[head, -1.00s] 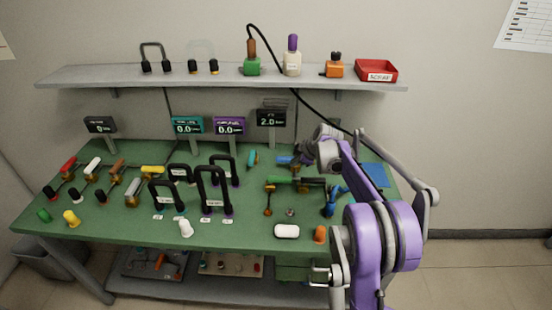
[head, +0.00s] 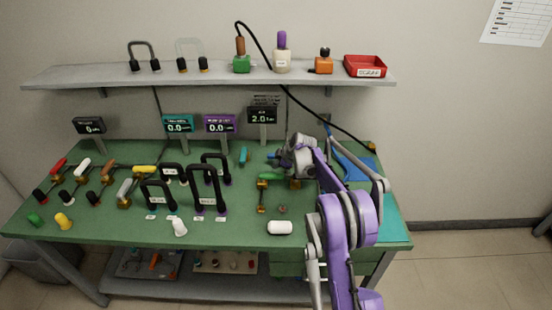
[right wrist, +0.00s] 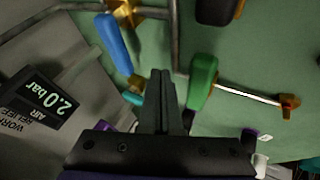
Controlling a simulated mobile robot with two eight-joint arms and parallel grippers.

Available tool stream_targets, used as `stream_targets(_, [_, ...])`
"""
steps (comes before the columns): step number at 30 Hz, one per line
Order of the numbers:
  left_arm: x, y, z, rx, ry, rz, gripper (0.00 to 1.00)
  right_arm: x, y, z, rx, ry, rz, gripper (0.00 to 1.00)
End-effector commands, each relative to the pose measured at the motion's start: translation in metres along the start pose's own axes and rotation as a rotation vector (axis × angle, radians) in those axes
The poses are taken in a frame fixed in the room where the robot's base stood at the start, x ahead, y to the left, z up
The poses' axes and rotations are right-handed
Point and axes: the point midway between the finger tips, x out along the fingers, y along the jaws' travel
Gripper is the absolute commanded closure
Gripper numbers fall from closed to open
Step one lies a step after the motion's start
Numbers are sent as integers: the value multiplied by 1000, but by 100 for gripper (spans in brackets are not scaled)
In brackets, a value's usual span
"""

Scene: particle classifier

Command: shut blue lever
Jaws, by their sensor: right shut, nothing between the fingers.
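The blue lever (head: 272,156) is at the back of the green bench, just left of my right wrist. In the right wrist view its blue handle (right wrist: 114,42) lies at the upper left, by a grey pipe and a brass fitting. My right gripper (head: 281,161) is over the bench beside the lever. In the right wrist view its fingers (right wrist: 161,76) are shut and empty, with the blue handle to their upper left, apart in the picture. My left gripper is not in view.
A green lever (right wrist: 203,80) is close to the right of my fingers. A gauge reading 2.0 bar (head: 262,116) stands behind. Black looped handles (head: 205,188) stand to the left. A white rounded object (head: 280,227) lies near the front edge.

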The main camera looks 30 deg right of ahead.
Motion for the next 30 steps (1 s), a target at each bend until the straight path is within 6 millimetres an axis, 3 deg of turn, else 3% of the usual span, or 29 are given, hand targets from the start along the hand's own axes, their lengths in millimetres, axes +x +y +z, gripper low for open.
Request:
stream_targets(1, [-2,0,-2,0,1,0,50,11,0,-1,-1,1,0,100])
stream_targets(10, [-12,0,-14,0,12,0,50,23,32,-1,0,1,2,100])
stream_targets(30, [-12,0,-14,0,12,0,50,27,35,-1,15,-7,8,100])
